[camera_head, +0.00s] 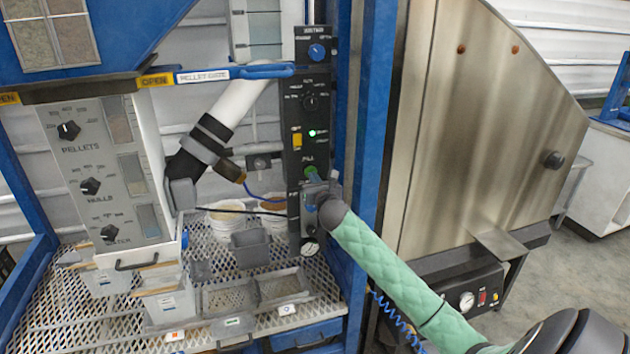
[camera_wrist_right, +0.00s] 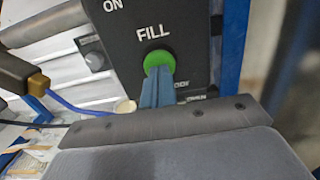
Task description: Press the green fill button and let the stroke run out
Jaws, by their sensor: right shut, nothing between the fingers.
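The green fill button (camera_head: 310,170) sits low on the black control panel (camera_head: 313,130), below a lit indicator. It also shows in the right wrist view (camera_wrist_right: 159,61), under the word FILL. My right gripper (camera_head: 314,178) is shut and empty, with its blue fingertips at the button. In the right wrist view its fingers (camera_wrist_right: 157,82) overlap the lower part of the button and appear to touch it. How far the button is pushed in cannot be told. My left gripper is not in view.
A grey cabinet with black knobs (camera_head: 90,186) stands left of the panel. White buckets (camera_head: 225,222) and grey bins (camera_head: 284,287) stand on the mesh shelf (camera_head: 80,325). A blue post (camera_head: 372,110) and a steel housing (camera_head: 480,130) rise at the right.

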